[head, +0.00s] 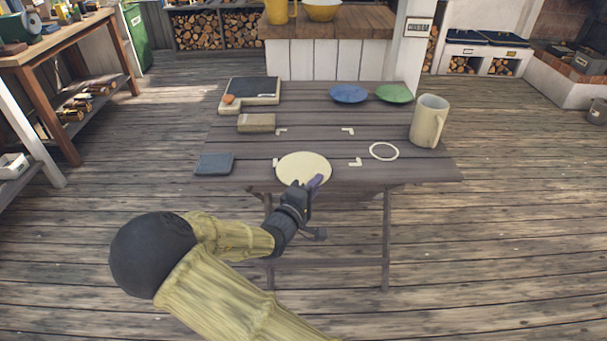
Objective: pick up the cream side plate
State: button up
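The cream side plate (303,163) is a round, pale disc at the front edge of the dark plank table (232,138). My gripper (309,186) is at the plate's near edge and covers a small part of its front rim. A purple part shows at the gripper's tip. I cannot tell whether the fingers touch the plate, are beside it, or are closed on its rim.
A cream mug (429,121) stands at the right, with a pale ring (384,151) nearby. Blue (348,94) and green (394,93) dishes are at the back. A dark slate square (214,164), tan block (256,123) and board (250,91) are left. The table's middle is mostly clear.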

jog(key=shift+w+d, duration=0.4)
jog(key=shift+w, duration=0.15)
jog(key=shift+c, duration=0.2)
grip_shut()
jog(key=shift+r, duration=0.1)
notch_tip(320, 180, up, 10)
jog(key=p, duration=0.4)
dwell(0.5)
